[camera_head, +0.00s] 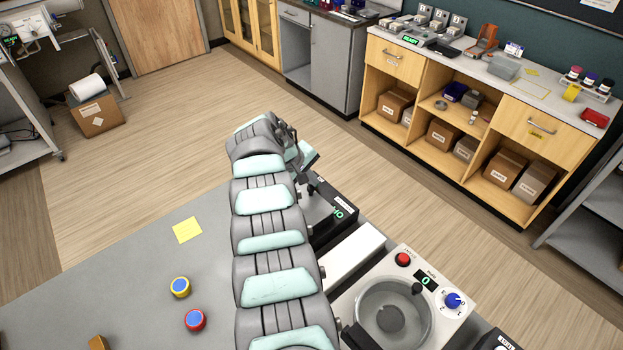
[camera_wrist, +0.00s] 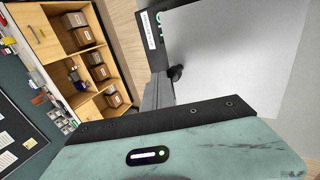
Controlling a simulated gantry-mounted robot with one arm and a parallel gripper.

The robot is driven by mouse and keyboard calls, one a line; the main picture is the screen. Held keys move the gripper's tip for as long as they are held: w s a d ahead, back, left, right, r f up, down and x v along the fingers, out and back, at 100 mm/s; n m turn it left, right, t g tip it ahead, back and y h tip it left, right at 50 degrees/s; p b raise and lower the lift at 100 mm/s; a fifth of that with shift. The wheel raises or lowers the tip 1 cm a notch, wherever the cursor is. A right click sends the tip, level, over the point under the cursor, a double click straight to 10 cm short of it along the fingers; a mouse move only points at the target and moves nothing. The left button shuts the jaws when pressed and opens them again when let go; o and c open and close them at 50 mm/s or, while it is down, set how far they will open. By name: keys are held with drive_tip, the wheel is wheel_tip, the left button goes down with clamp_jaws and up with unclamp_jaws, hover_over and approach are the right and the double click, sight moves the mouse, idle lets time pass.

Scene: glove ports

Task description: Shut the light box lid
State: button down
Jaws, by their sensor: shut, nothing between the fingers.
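In the wrist view a large, plain pale panel (camera_wrist: 235,60) fills the upper right, next to the black box edge (camera_wrist: 150,30). My gripper (camera_wrist: 175,73) is shut and empty, its dark tip seen close to the panel's left edge; I cannot tell if they touch. In the head view my arm hides much of this area.
A white block (camera_head: 352,257) and a round-bowled machine with a red button (camera_head: 403,259) and blue knob (camera_head: 453,300) stand right of my arm. A yellow sheet (camera_head: 187,230) and two round pieces (camera_head: 180,287) lie on the left bench, mostly clear.

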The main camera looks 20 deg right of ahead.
drive_tip(key=shift+f, duration=0.3)
